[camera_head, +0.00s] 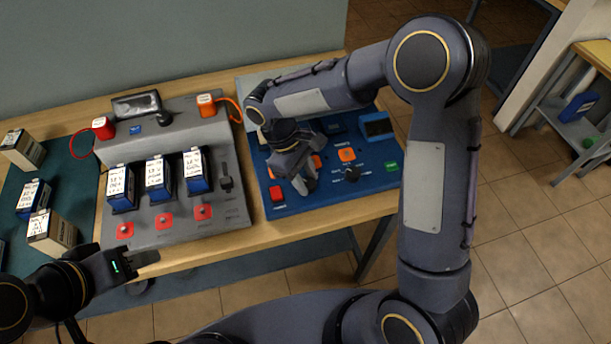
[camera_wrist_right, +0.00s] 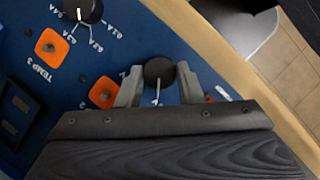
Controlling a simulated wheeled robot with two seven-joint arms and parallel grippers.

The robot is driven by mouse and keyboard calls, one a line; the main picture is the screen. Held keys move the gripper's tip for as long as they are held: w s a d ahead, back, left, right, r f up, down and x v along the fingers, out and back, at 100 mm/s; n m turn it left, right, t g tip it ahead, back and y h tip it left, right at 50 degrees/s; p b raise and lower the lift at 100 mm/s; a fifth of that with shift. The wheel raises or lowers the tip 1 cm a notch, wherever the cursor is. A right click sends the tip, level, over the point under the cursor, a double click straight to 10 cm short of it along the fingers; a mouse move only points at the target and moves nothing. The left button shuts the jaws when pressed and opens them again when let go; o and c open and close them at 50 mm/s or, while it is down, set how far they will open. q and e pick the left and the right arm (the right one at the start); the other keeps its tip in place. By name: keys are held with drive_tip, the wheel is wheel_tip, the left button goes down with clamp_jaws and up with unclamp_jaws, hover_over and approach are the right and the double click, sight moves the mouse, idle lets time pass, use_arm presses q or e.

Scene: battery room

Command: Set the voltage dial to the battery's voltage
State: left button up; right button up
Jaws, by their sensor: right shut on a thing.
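A blue control panel (camera_head: 330,197) lies on the table. My right gripper (camera_head: 304,186) is low over its front left part. In the right wrist view, my right gripper (camera_wrist_right: 160,88) is shut on a round black dial (camera_wrist_right: 158,72), one finger on each side. The dial's pale pointer line points toward the palm. Its scale is mostly hidden. A second black dial (camera_wrist_right: 82,12), with labels ending in A, is free; it also shows in the head view (camera_head: 352,174). Batteries (camera_head: 120,187) with handwritten labels stand in the grey charger (camera_head: 220,215); I cannot read the voltages surely. My left gripper (camera_head: 135,264) is in front of the charger, apart from it.
Orange buttons (camera_head: 347,155), a red button (camera_head: 277,193), a green button (camera_head: 391,166) and a dark display (camera_head: 378,127) are on the panel. More batteries (camera_head: 52,232) stand on the green mat at left. The table's front edge runs close before the panel.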

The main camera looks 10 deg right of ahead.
drive_tip(key=o, duration=1)
drive_tip(key=shift+c, duration=0.2)
drive_tip(key=v, duration=0.8)
drive_tip(key=s+d+r+m+t+y, duration=0.2)
drive_tip(key=s+d+r+m+y, duration=0.1)
drive_tip(key=s+d, duration=0.3)
drive_tip(key=s+d+r+m+t+y, duration=0.2)
drive_tip(key=s+d+r+m, duration=0.15)
drive_tip(key=s+d, duration=0.2)
drive_tip(key=s+f+m+t+y, duration=0.2)
drive_tip(key=s+m+t, duration=0.2)
drive_tip(key=s, duration=0.3)
drive_tip(key=shift+s+m+t, duration=0.25)
drive_tip(key=shift+m+t, duration=0.05)
drive_tip(key=shift+m, duration=0.15)
